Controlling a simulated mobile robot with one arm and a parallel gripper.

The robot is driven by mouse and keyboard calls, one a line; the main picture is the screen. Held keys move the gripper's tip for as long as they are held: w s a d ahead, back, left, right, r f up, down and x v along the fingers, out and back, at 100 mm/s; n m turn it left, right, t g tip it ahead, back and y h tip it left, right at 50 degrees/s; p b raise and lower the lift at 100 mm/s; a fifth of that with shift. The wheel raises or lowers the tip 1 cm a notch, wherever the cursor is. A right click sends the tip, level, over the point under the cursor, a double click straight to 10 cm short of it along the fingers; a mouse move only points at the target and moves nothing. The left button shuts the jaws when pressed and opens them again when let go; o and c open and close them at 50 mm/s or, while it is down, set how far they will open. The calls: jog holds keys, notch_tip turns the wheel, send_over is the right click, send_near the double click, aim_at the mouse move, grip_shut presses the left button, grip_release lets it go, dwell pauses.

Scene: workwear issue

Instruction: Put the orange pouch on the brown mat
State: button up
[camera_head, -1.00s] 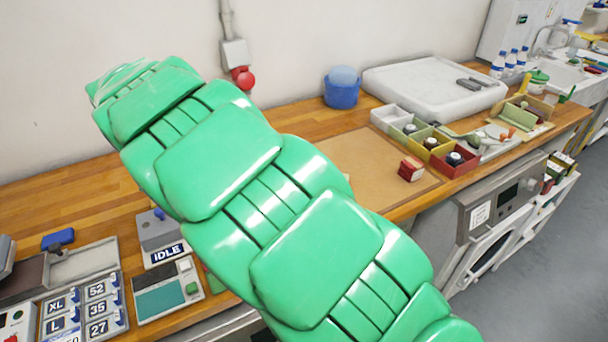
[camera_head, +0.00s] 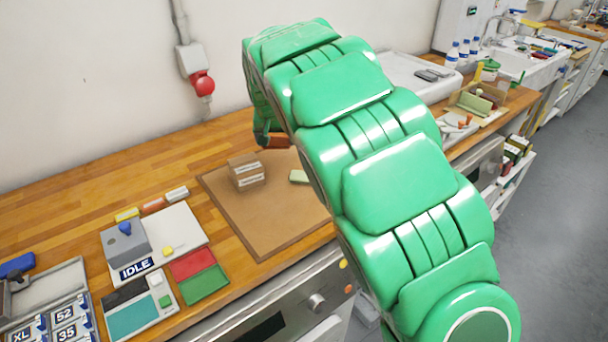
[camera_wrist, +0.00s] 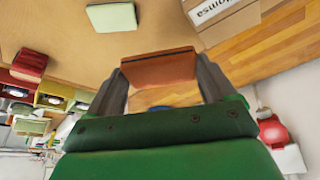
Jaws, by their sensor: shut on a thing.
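My gripper (camera_wrist: 162,70) is shut on the orange pouch (camera_wrist: 160,68), which lies across between the two fingers in the wrist view. In the head view, my gripper (camera_head: 262,138) shows only partly beyond the arm, with the pouch (camera_head: 279,142) beside it, near the far edge of the brown mat (camera_head: 265,225). The mat also shows in the wrist view (camera_wrist: 60,30). I cannot tell how high the pouch is held. My green arm covers the mat's right part in the head view.
On the mat are a cardboard box (camera_head: 247,172) with white labels and a pale green block (camera_head: 299,177). A red box (camera_wrist: 28,65) shows in the wrist view. A red knob (camera_head: 203,85) is on the wall. The mat's front left is bare.

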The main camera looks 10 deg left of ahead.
jog(key=w+d+m, duration=0.1)
jog(key=w+d, duration=0.1)
jog(key=d, duration=0.5)
jog(key=w+d+m, duration=0.1)
jog(key=w+d, duration=0.2)
jog(key=d, duration=0.4)
jog(key=shift+h, duration=0.3)
jog(key=w+a+f, duration=0.1)
jog(key=w+f, duration=0.1)
jog(key=w, duration=0.2)
jog(key=w+a+f, duration=0.1)
jog(key=w+f, duration=0.2)
jog(key=w, duration=0.1)
jog(key=w+a+f, duration=0.1)
jog(key=w+f, duration=0.2)
jog(key=w, duration=0.1)
jog(key=shift+a+f, duration=0.25)
jog(key=shift+a, duration=0.15)
jog(key=shift+w+a+f, duration=0.1)
jog(key=shift+w+f, duration=0.4)
jog(key=shift+f, duration=0.15)
jog(key=shift+w+f, duration=0.1)
jog(key=shift+f, duration=1.4)
jog(key=shift+f, duration=0.15)
jog(key=o, duration=0.9)
jog(key=shift+c, duration=0.2)
